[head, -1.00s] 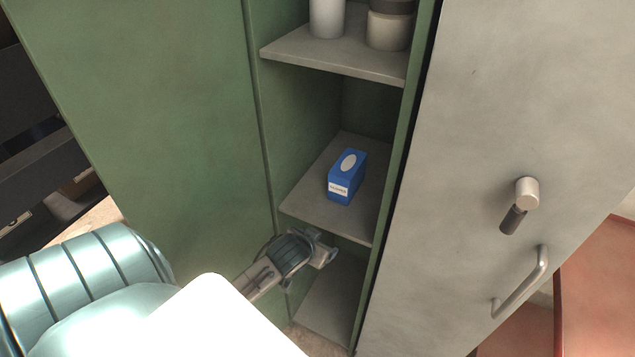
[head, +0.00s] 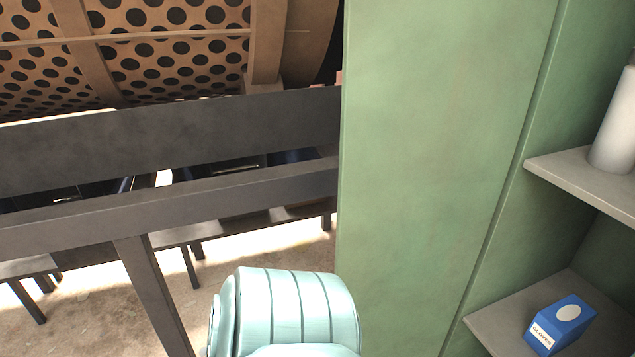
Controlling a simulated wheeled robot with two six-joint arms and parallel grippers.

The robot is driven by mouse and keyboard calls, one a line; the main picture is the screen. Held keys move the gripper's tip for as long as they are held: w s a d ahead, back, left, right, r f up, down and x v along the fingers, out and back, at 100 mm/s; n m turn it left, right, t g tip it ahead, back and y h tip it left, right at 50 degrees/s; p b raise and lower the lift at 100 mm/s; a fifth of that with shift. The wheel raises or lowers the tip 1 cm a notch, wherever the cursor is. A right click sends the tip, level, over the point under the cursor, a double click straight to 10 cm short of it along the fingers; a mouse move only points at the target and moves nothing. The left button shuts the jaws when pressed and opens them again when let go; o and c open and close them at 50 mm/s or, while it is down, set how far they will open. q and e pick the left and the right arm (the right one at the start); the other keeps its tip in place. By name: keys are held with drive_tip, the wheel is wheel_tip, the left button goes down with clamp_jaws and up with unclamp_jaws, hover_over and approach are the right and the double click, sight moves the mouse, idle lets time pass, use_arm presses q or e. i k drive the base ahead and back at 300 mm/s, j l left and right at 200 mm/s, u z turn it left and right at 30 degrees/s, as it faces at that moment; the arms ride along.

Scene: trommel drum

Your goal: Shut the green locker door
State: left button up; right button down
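The green locker shows at the right of the head view, with its front open and its shelves exposed. A broad flat green panel (head: 440,150) stands along the left of the opening. I cannot tell for sure whether this panel is the swung-open door or the locker's side wall. No handle shows on it. Part of my own teal arm (head: 290,310) is at the bottom middle, in front of the panel's lower left edge. Neither of my grippers is in view.
A blue gloves box (head: 560,325) lies on the lower shelf (head: 490,325), and a white cylinder (head: 615,120) stands on the upper shelf (head: 570,165). Left of the panel, a dark metal frame (head: 150,145) stands before a perforated orange-brown drum (head: 170,45). Pale floor shows beneath.

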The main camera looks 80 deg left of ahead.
sight(437, 94)
drive_tip(key=k+j+u, duration=0.1)
drive_tip(key=u, duration=0.3)
drive_tip(key=k+j+u, duration=0.15)
drive_tip(key=u, duration=0.2)
drive_tip(key=k+j+u, duration=0.1)
drive_tip(key=u, duration=0.3)
drive_tip(key=j+u, duration=0.4)
drive_tip(key=k+l, duration=0.05)
drive_tip(key=l, duration=0.05)
